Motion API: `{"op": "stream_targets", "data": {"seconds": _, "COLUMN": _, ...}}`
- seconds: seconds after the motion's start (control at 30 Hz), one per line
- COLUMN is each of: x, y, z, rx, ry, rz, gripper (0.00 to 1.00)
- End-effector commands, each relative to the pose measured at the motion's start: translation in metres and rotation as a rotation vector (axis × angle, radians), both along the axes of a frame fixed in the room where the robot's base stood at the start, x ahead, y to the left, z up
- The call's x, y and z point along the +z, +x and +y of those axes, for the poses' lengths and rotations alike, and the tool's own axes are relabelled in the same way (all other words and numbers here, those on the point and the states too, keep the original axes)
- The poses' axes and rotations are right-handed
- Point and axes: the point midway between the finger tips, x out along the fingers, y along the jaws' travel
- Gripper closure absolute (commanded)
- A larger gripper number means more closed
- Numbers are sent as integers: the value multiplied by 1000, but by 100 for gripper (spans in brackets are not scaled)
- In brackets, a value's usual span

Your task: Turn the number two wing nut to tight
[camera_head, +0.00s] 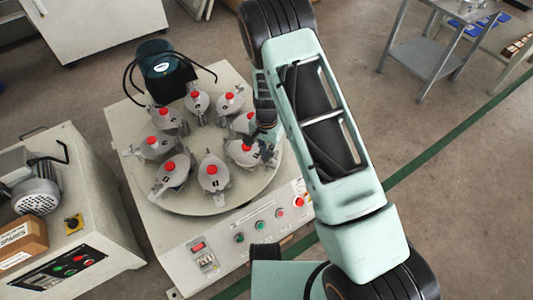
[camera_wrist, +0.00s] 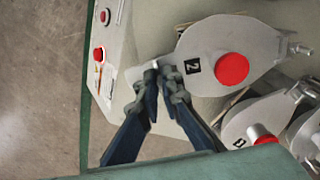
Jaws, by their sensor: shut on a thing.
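The number two pot (camera_wrist: 215,45) is a grey metal cover with a red knob (camera_wrist: 232,69) and a black "2" label (camera_wrist: 193,66). In the head view this appears to be the pot (camera_head: 243,153) at the right of the round turntable (camera_head: 190,203). My gripper (camera_wrist: 163,74) is shut on the number two wing nut (camera_wrist: 150,67) at the pot's edge, beside the label. The fingers hide much of the nut, so its angle is hard to tell. In the head view my arm partly covers the gripper (camera_head: 268,138).
Several similar red-knobbed pots (camera_head: 212,175) ring the turntable close by. A control panel (camera_head: 250,228) with buttons is on the machine's front. A dark green motor (camera_head: 163,72) with cables stands behind. A second machine (camera_head: 80,235) is at left. Open floor lies right.

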Motion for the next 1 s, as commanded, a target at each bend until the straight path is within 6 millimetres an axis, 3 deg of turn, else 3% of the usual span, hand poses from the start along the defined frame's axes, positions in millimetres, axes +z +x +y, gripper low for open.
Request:
{"op": "stream_targets", "data": {"seconds": 0.63, "x": 1, "y": 1, "z": 0, "rx": -55, "ry": 1, "rz": -3, "gripper": 100}}
{"op": "stream_targets", "data": {"seconds": 0.8, "x": 0, "y": 1, "z": 0, "rx": -54, "ry": 0, "rz": -1, "gripper": 78}}
{"op": "stream_targets", "data": {"seconds": 1.0, "x": 0, "y": 0, "z": 0, "rx": -52, "ry": 0, "rz": -1, "gripper": 77}}
